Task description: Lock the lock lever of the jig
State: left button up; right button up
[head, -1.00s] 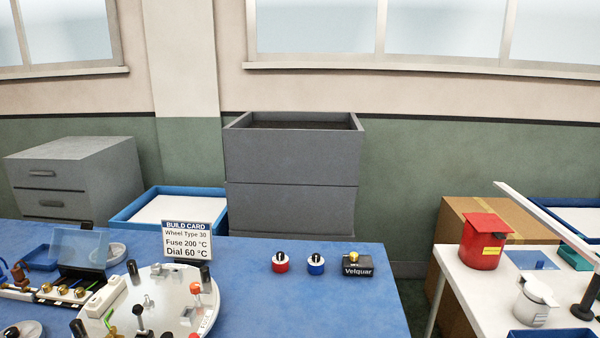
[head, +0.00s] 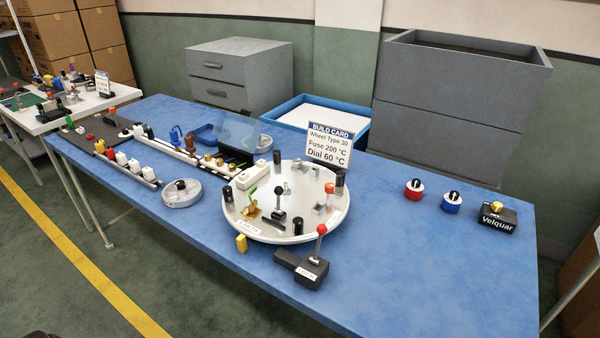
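The jig is a round silver plate (head: 300,226) on the blue table, with black posts, metal clamps and small coloured parts on it. At its front edge stands a black block (head: 304,268) with a small white label too small to read surely. A thin metal lever with a red knob (head: 321,229) rises nearly upright from this block; it looks like the lock lever. A green-handled part (head: 252,203) and an orange-red knob (head: 329,188) are on the plate. Neither of my grippers is in view.
A build card (head: 330,145) stands behind the plate. Red (head: 414,189) and blue (head: 452,202) knobs and a black Velquar box (head: 497,216) are to the right. A round grey dish (head: 182,193) and rows of parts lie left. The table's front right is clear.

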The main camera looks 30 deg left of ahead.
aim_at(321, 229)
jog(key=j+z, duration=0.15)
jog(key=z, duration=0.25)
jog(key=j+z, duration=0.2)
jog(key=z, duration=0.2)
jog(key=j+z, duration=0.15)
jog(key=z, duration=0.25)
jog(key=k+j+z, duration=0.25)
jog(key=j, duration=0.35)
jog(key=k+j+z, duration=0.2)
jog(key=k+j, duration=0.2)
jog(key=j, duration=0.15)
jog(key=k+j+z, duration=0.25)
jog(key=k+j, duration=0.4)
jog(key=j, duration=0.2)
